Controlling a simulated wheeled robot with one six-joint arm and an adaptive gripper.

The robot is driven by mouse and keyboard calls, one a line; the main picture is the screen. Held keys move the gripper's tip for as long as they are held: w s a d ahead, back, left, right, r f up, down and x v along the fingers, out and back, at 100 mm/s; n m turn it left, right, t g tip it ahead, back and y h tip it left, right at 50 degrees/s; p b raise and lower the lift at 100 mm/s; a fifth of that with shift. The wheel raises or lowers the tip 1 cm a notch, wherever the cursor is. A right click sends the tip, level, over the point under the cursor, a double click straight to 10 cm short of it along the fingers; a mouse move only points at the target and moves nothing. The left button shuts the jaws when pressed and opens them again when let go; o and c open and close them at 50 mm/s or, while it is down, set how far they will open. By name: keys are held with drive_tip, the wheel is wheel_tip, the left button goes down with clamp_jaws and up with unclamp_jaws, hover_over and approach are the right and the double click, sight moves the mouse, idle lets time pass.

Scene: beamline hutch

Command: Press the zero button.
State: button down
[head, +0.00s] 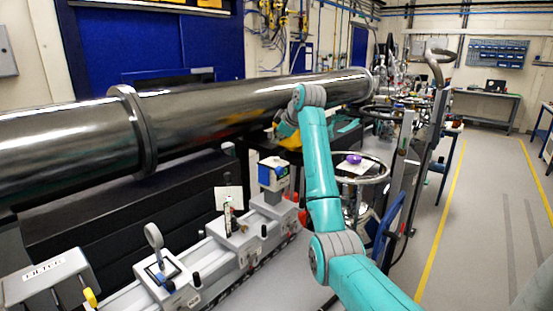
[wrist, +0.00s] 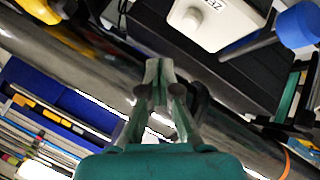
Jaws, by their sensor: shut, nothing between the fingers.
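In the wrist view, a white box (wrist: 225,25) at the top right carries a dark-lettered label, cut off by the frame edge, that seems to begin with "ZE". On the box is a round pale button (wrist: 188,19). My gripper (wrist: 158,68) is in the middle of the wrist view, its fingers together and empty. In the picture, the button lies above and right of the fingertips, apart from them; the depth between them is hard to tell. In the head view my arm reaches up towards the steel pipe, and I cannot make out the button there.
A long steel pipe (head: 240,112) crosses the head view behind my arm. Below it, a rail bench holds several mounts, including a grey box marked FILTER (head: 46,278). A ring-shaped stand with a purple object (head: 354,159) is right of my arm. Open floor (head: 480,215) lies to the right.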

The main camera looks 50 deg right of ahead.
sight(277, 158)
drive_tip(key=shift+f, duration=1.65)
drive_tip(key=shift+f, duration=0.1)
drive_tip(key=shift+f, duration=0.35)
drive_tip(key=shift+f, duration=0.45)
idle(1.1)
drive_tip(key=shift+r, duration=0.9)
drive_tip(key=shift+r, duration=0.1)
drive_tip(key=shift+r, duration=2.4)
